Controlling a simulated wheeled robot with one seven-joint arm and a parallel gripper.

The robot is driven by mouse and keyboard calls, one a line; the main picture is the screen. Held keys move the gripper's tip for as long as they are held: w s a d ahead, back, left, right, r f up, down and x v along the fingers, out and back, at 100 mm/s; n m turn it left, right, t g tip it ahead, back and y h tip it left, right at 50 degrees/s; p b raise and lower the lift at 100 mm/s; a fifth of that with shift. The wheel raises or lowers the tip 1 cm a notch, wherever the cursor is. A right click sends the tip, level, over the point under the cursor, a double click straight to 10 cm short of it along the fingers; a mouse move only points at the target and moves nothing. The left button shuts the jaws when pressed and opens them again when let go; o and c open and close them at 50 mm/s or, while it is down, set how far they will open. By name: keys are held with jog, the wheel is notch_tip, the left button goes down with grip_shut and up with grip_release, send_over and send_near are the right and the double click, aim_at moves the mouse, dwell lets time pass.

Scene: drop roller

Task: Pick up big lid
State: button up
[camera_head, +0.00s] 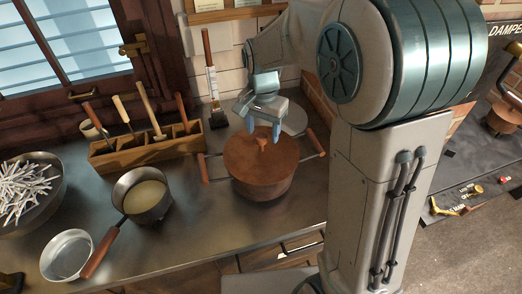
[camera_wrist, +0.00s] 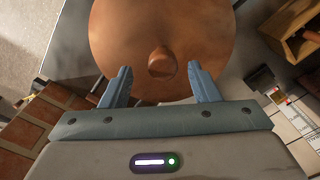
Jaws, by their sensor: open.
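The big lid (camera_head: 256,157) is copper-brown and round with a small knob (camera_head: 263,141) on top. It sits on a large copper pot (camera_head: 262,187) with two wooden side handles. My gripper (camera_head: 264,130) is above the back part of the lid, close to the knob. In the wrist view the lid (camera_wrist: 205,35) fills the top middle, and its knob (camera_wrist: 162,62) lies just beyond and between the fingertips of my gripper (camera_wrist: 160,75). The fingers are apart with nothing between them. I cannot tell the exact height of the fingertips over the lid.
A wooden tool box (camera_head: 146,152) and an upright brush (camera_head: 211,85) are at the back. A bowl of white sticks (camera_head: 28,190) is far left.

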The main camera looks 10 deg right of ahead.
aim_at(261, 135)
jog(key=f, duration=0.2)
jog(key=f+p, duration=0.1)
jog(key=f, duration=0.1)
jog(key=shift+a+f, duration=0.2)
jog(key=shift+f, duration=0.2)
grip_shut()
jog(key=shift+w+r, duration=0.1)
jog(key=shift+r, duration=0.1)
